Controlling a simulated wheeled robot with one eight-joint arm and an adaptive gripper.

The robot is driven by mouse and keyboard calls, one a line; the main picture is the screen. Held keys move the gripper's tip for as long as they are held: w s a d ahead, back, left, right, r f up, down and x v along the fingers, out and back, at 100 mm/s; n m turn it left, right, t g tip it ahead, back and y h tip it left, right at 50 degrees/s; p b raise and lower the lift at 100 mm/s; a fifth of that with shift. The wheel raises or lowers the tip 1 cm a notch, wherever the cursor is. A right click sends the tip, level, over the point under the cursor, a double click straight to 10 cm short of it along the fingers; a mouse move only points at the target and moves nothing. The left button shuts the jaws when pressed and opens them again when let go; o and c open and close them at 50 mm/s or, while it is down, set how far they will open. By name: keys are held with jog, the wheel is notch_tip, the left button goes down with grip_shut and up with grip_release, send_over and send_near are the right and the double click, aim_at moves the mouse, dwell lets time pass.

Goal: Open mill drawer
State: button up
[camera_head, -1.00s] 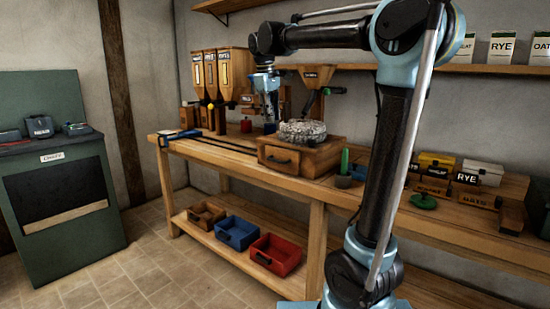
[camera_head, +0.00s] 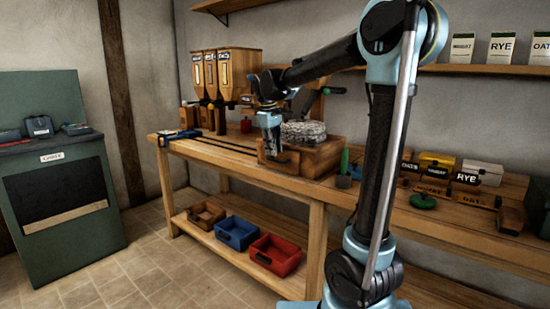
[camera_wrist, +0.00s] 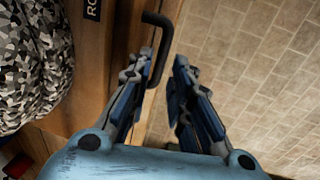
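The mill (camera_head: 325,155) is a wooden box on the bench with a speckled grey millstone (camera_head: 303,131) on top. The millstone also fills the left of the wrist view (camera_wrist: 30,60). The mill drawer's black bar handle (camera_wrist: 163,45) sticks out from the wooden front in the wrist view. My gripper (camera_head: 272,153) points down in front of the drawer and hides the handle in the head view. In the wrist view its two fingers (camera_wrist: 160,80) are apart, with the handle between or just beyond their tips. I cannot tell whether the left finger touches it.
The workbench (camera_head: 240,163) carries hoppers (camera_head: 222,75) at its left and small labelled boxes (camera_head: 480,172) at its right. A green-topped item (camera_head: 344,165) stands close right of the mill. Coloured bins (camera_head: 237,232) sit on the lower shelf. Floor in front is clear.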

aim_at(275, 160)
jog(key=shift+w+d+f, duration=0.1)
jog(key=shift+w+f, duration=0.05)
jog(key=shift+f, duration=0.75)
jog(key=shift+w+d+f, duration=0.1)
jog(key=shift+f, duration=0.8)
grip_shut()
jog(key=shift+s, duration=0.1)
